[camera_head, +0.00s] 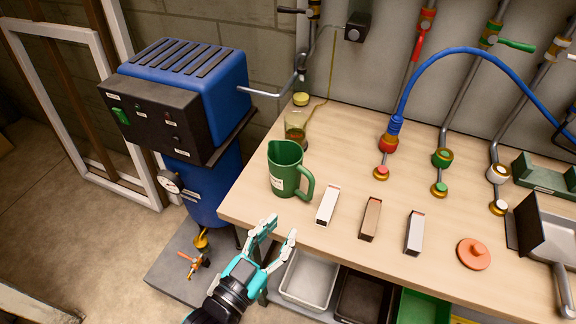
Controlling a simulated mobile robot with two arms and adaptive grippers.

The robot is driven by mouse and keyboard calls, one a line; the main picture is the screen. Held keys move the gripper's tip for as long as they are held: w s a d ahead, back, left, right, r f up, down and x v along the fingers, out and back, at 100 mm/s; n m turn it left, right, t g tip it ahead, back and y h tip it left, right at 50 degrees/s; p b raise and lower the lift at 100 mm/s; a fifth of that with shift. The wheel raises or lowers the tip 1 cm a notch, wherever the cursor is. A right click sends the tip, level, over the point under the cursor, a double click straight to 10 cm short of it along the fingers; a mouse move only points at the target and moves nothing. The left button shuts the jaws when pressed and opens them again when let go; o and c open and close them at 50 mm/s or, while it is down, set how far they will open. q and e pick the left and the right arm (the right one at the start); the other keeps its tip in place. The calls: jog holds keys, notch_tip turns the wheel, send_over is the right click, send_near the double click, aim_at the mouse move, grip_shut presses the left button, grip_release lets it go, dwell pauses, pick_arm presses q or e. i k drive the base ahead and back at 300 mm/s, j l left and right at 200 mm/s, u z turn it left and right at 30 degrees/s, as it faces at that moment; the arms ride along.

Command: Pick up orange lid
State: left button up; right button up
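The orange lid (473,254) is a round disc with a small knob. It lies flat on the right part of the wooden workbench (340,255), left of a grey metal pan. My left gripper (278,240) is at the bench's front edge, below the green jug, with its fingers spread apart and nothing between them. It is well to the left of the lid and apart from it. My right gripper is not in view.
The grey pan (548,240) is close to the lid's right. Valves and pipes line the back. Bins sit below the bench.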

aim_at(473, 253)
jog(key=z, duration=1.45)
